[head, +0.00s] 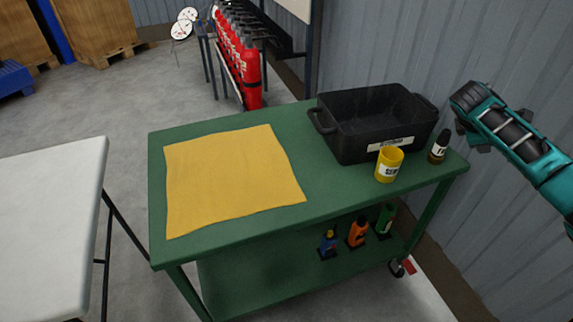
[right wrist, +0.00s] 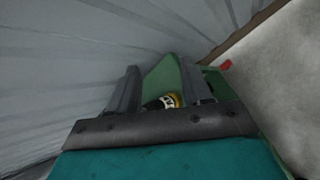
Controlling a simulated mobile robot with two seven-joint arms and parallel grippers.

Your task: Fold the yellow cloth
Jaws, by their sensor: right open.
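The yellow cloth (head: 232,180) lies flat and spread out on the left part of the green cart's top (head: 325,190). Its edges are slightly wavy and nothing covers it. My right gripper (head: 468,142) is at the right end of the cart, beside the small dark bottle and far from the cloth. In the right wrist view my right gripper (right wrist: 160,92) has its two fingers apart, with the dark bottle (right wrist: 162,102) showing beyond and between them. The cloth does not show in that view. My left gripper is not in view.
A black bin (head: 372,125), a yellow cup (head: 389,165) and the dark bottle (head: 439,146) stand on the cart's right part. Several small bottles stand on the lower shelf (head: 290,275). A white table (head: 50,220) is at left; a corrugated wall (head: 440,50) stands behind.

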